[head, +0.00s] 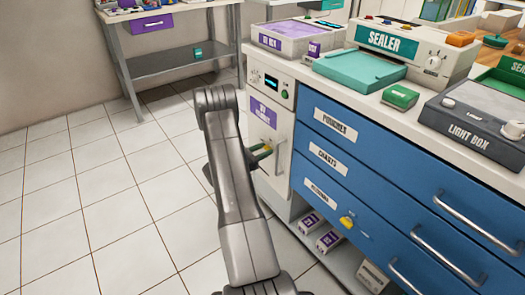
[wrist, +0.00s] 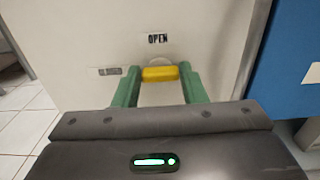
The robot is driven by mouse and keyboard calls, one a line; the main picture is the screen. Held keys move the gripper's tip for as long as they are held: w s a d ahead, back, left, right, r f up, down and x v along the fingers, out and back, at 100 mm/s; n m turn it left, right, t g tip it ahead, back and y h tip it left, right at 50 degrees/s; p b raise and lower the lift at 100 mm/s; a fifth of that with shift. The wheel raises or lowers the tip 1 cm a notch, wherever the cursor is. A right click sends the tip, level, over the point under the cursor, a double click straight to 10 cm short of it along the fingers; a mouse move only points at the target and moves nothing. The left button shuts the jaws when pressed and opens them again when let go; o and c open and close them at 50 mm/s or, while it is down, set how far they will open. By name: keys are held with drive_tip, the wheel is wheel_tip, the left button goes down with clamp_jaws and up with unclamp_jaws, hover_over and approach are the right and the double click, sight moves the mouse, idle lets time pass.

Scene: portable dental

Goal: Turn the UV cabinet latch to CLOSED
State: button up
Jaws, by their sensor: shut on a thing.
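The UV cabinet (head: 272,112) is the white unit at the left end of the blue drawers, with a purple label and a small control panel. In the wrist view its white front (wrist: 95,40) fills the background. The yellow latch (wrist: 160,74) lies between my gripper's two green fingers, in front of a pale round base. My gripper (wrist: 158,78) is shut on the latch. An OPEN label (wrist: 158,39) is above the latch. A second label (wrist: 106,71) at its left is partly hidden by a finger and unreadable. In the head view my gripper (head: 262,153) is at the cabinet front; the latch is hidden.
A vertical metal handle (head: 281,150) is just right of my gripper. Boxes sit on a low shelf. The tiled floor (head: 110,195) at left is clear.

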drive_tip(key=o, duration=1)
drive_tip(key=p+v, duration=0.2)
drive_tip(key=v, duration=1.2)
drive_tip(key=shift+p, duration=0.35)
drive_tip(key=shift+w+d, duration=0.1)
drive_tip(key=shift+d, duration=0.05)
drive_tip(key=b+x, duration=0.2)
drive_tip(key=x, duration=1.1)
drive_tip(key=shift+w+d+b, duration=0.2)
drive_tip(key=shift+d+b, duration=0.15)
drive_tip(key=shift+b, duration=0.05)
drive_tip(key=shift+a, duration=0.1)
